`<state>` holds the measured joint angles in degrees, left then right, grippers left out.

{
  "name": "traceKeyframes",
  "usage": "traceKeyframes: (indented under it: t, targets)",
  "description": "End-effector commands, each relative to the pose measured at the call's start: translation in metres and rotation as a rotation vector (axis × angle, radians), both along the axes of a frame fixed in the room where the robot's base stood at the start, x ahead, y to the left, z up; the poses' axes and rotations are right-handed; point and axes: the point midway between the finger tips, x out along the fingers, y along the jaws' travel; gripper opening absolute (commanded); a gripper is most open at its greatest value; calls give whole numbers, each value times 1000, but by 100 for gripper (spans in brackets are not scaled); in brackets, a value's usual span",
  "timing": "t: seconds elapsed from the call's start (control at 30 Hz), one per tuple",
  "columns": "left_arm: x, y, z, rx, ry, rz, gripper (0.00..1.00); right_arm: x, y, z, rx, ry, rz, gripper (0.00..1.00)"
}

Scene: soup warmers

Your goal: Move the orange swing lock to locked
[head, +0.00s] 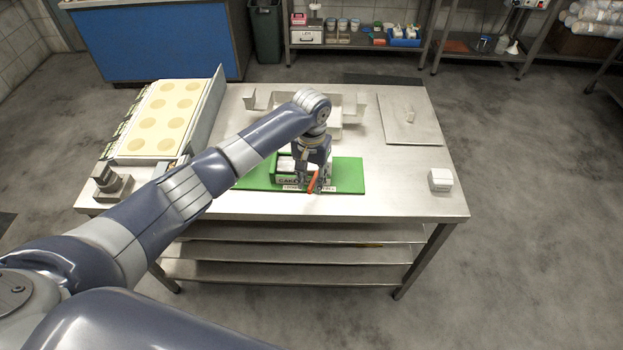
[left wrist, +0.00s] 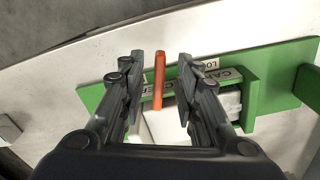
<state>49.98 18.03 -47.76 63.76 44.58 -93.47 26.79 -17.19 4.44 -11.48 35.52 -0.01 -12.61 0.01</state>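The orange swing lock (head: 314,183) is a slim orange bar at the front of a green holder on a green board (head: 349,175). In the left wrist view the orange bar (left wrist: 158,80) stands between the two dark fingers of my left gripper (left wrist: 161,88), with a gap on both sides. The left gripper is open around the bar and does not visibly touch it. A white box (left wrist: 180,126) sits in the green holder (left wrist: 248,98). White labels lie along the board's front edge, partly hidden by the gripper. My right gripper is not in view.
A tray with round discs (head: 165,117) lies at the table's left, with a grey block (head: 110,183) near the front left corner. A white container (head: 440,179) stands at the right. A metal plate (head: 408,122) lies at the back right. The front right tabletop is mostly clear.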

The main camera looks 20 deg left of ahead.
Motion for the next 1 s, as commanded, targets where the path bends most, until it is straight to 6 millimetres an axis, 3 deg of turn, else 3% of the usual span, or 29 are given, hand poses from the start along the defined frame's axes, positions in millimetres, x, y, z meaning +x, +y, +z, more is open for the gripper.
traceKeyframes:
  t: [0.2,0.43,0.57,0.6,1.0]
  targets:
    - [0,0,-13,-1,-1,0,30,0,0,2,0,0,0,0]
    - [0,0,-14,0,-2,0,30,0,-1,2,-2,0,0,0]
    - [0,0,-14,0,-1,0,3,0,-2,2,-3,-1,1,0]
    - [0,0,-14,0,-1,0,0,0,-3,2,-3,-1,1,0]
    - [0,1,-13,0,-1,-30,0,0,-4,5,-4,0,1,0]
